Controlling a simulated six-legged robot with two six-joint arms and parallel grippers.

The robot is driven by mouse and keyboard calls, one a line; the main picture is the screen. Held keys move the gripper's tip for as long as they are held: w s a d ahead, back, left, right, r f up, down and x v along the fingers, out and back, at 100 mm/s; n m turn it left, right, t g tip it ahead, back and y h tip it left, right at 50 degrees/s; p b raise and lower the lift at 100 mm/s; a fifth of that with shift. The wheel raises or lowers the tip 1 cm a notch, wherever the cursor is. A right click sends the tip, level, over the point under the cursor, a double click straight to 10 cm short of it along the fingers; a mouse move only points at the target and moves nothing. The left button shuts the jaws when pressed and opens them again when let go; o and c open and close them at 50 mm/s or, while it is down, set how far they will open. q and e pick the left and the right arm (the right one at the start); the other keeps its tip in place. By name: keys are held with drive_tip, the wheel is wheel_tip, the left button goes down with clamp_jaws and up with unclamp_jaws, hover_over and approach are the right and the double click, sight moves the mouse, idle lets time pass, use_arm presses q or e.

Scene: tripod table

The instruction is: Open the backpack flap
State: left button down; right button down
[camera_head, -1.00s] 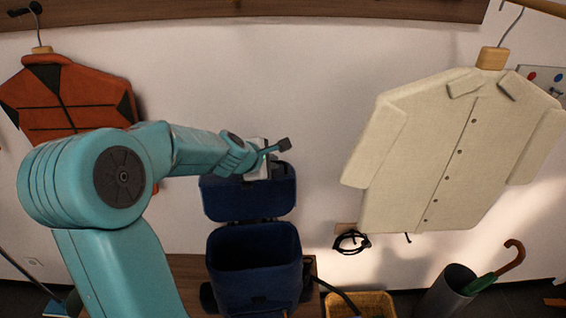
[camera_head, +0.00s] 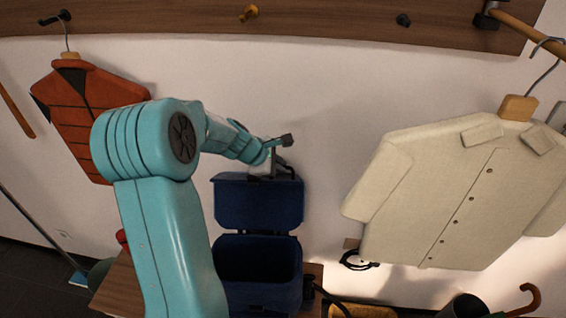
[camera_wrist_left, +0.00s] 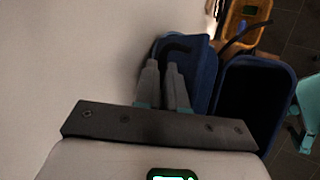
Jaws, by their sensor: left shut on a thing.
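The dark blue backpack (camera_head: 256,262) stands upright on a wooden bench, its dark opening showing. Its flap (camera_head: 258,203) is raised, standing up against the white wall above the opening. My left gripper (camera_head: 272,170) is at the flap's top edge and is shut on the flap there. In the left wrist view the gripper's fingers (camera_wrist_left: 163,85) are at the blue flap (camera_wrist_left: 203,62), near a dark curved strap, with the open backpack (camera_wrist_left: 250,100) to the right. The fingertips' exact hold is partly hidden.
A cream shirt (camera_head: 440,195) hangs at the right, an orange jacket (camera_head: 85,115) at the left. A wooden rail with hooks (camera_head: 330,22) runs above. Wall space above the flap is clear.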

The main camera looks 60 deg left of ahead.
use_arm(q)
drive_tip(key=shift+a+r, duration=0.1)
drive_tip(key=shift+a, duration=0.2)
drive_tip(key=c, duration=1.4)
unclamp_jaws()
drive_tip(key=shift+o, duration=1)
drive_tip(key=shift+a, duration=0.1)
drive_tip(key=b+v, duration=0.1)
drive_tip(key=v, duration=1.5)
drive_tip(key=shift+d, duration=0.25)
drive_tip(key=shift+s, duration=0.15)
